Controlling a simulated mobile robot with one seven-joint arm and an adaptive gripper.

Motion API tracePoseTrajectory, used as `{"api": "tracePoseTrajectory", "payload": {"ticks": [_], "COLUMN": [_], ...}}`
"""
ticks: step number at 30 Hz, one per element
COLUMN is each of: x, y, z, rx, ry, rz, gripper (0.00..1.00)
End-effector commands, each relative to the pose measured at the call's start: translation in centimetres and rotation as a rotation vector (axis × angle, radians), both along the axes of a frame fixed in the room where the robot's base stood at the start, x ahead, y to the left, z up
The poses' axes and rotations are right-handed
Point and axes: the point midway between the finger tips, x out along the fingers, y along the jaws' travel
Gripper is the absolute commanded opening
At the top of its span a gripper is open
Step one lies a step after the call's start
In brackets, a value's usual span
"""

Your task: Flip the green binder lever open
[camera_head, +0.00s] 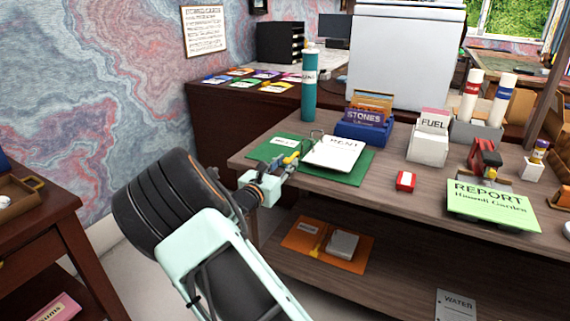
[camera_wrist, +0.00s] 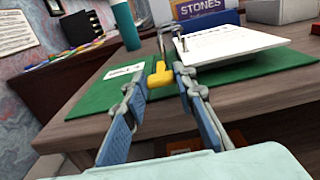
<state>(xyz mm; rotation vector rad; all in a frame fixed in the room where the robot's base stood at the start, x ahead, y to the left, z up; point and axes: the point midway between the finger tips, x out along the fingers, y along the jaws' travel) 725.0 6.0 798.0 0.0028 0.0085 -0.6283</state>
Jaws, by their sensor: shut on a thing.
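The green binder (camera_head: 346,177) lies open and flat on the wooden desk, with a stack of white paper (camera_head: 334,152) on its right cover and a white label on its left cover. Its metal rings (camera_wrist: 183,38) rise near the spine. The yellow lever (camera_wrist: 158,76) sits at the near end of the spine. My gripper (camera_head: 290,161) reaches the binder's near edge from the front left. In the wrist view its two fingers (camera_wrist: 157,84) stand on either side of the yellow lever and are shut on it. The lever's lower part is partly hidden by the fingers.
A blue box marked STONES (camera_head: 364,130) stands behind the binder, and a teal tube (camera_head: 309,88) stands behind left. A white FUEL box (camera_head: 428,142) and a small red box (camera_head: 405,181) are to the right. An orange binder (camera_head: 304,236) lies on the lower shelf.

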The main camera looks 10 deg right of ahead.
Motion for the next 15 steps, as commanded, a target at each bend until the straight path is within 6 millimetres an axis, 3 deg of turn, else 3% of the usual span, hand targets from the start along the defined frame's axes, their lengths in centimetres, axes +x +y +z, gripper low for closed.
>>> {"api": "tracePoseTrajectory", "payload": {"ticks": [15], "x": [0.4], "y": [-0.4], "z": [2.8], "rx": [0.116], "ry": [0.157], "rz": [-0.002], "gripper": [0.0]}}
